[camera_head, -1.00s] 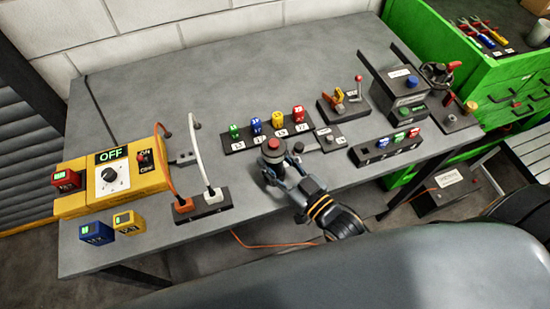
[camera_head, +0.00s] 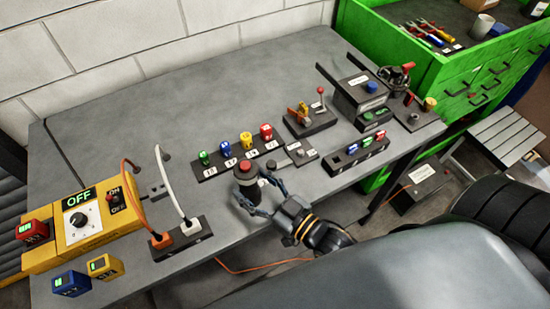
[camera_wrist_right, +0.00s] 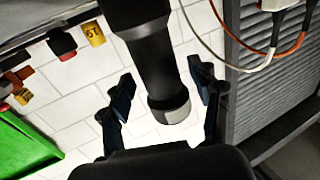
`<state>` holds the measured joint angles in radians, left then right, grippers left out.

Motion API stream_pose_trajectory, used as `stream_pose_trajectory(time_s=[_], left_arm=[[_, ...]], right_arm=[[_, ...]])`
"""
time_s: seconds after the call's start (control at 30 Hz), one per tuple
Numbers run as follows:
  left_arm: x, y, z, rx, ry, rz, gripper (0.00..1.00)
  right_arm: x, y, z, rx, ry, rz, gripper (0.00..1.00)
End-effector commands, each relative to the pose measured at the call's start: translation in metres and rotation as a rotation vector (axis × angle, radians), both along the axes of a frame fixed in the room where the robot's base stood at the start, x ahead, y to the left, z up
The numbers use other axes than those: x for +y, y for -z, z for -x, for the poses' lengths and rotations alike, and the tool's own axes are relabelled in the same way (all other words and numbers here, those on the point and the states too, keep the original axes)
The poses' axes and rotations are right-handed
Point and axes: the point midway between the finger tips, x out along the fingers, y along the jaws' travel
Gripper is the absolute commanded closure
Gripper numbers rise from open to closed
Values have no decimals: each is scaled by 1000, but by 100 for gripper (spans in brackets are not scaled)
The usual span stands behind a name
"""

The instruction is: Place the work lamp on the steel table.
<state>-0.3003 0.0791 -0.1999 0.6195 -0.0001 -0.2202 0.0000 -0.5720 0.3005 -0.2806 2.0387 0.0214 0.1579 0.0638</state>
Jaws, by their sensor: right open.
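The work lamp, which I take to be the dark cylinder with a red top (camera_head: 246,168), stands upright on the steel table (camera_head: 215,95) near its front edge. My right gripper (camera_head: 260,192) reaches in from the front edge, its fingers spread on either side of the lamp's lower part. In the right wrist view the dark cylinder (camera_wrist_right: 151,55), with a pale grey band at its end, lies between the open fingers (camera_wrist_right: 162,88). Gaps show on both sides there. My left gripper is not in view.
Left of the lamp is a socket strip (camera_head: 181,238) with orange and white cables. A rack of coloured blocks (camera_head: 238,158) stands behind it. The table's back middle is clear.

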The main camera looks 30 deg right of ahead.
Motion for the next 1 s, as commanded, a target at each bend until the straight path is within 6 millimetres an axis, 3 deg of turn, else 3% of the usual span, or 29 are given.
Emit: stream_pose_trajectory(time_s=[0.2, 0.43, 0.6, 1.0], left_arm=[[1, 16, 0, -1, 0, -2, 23], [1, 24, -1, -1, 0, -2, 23], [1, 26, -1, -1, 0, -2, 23], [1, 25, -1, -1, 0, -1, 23]], right_arm=[[-18, 4, 46, 5, -2, 2, 37], [-33, 2, 81, 3, -2, 1, 37], [-39, 0, 93, 1, -1, 0, 37], [-39, -1, 94, -1, -1, 1, 37]])
